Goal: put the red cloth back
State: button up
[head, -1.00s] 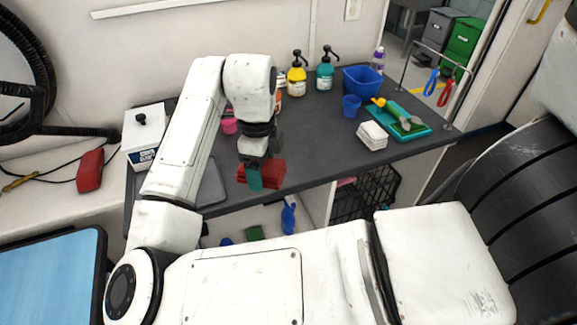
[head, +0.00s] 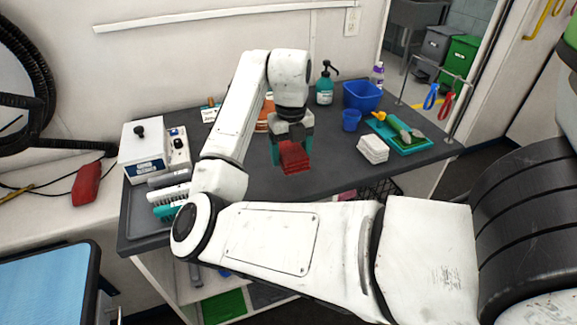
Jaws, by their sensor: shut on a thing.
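The red cloth (head: 294,160) is a small folded stack over the dark counter, in the middle of the head view. My gripper (head: 291,148) points down with its teal-tipped fingers on either side of the cloth, shut on it. The cloth's lower part shows below the fingers. Whether its underside is clear of the counter is hard to tell.
A folded white cloth stack (head: 372,150) lies to the right on the counter (head: 330,180). A white box (head: 143,152) stands left.

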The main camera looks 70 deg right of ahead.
jog(key=d+f, duration=0.1)
jog(key=w+d+f, duration=0.1)
jog(key=f, duration=0.1)
jog(key=d+f, duration=0.1)
jog(key=f, duration=0.1)
jog(key=shift+w+d+f+b, duration=0.2)
jog(key=shift+w+d+b, duration=0.15)
jog(key=shift+w+b, duration=0.05)
jog(key=shift+f, duration=1.45)
jog(key=shift+f, duration=0.2)
jog(key=o, duration=1)
jog(key=shift+r, duration=0.1)
notch_tip(320, 180, up, 12)
jog(key=shift+r+p, duration=0.1)
jog(key=shift+p, duration=0.5)
